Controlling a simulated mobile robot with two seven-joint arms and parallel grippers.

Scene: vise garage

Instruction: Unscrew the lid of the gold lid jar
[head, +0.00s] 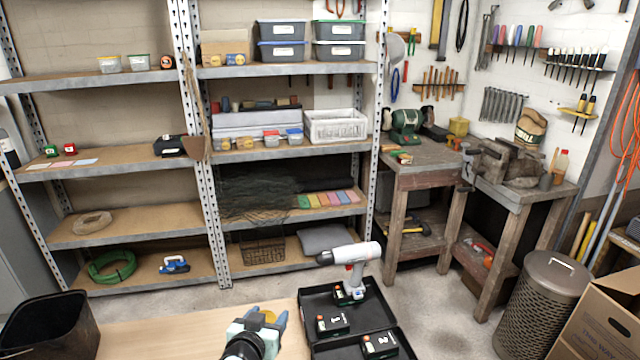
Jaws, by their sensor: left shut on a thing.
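My left gripper (268,321) is low in the head view, over the wooden table (175,325) at the bottom. Its blue-grey fingers are closed around a small round gold piece, the lid of the gold lid jar (268,315). The jar's body is mostly hidden behind my gripper and wrist, so I cannot tell how the lid sits on it. My right gripper is not in view.
A white and grey drill (350,256) stands in an open black case (373,300) right of my gripper. A dark bin (50,325) stands at the lower left. The tabletop left of my gripper is clear. Shelves and a workbench (425,155) stand behind.

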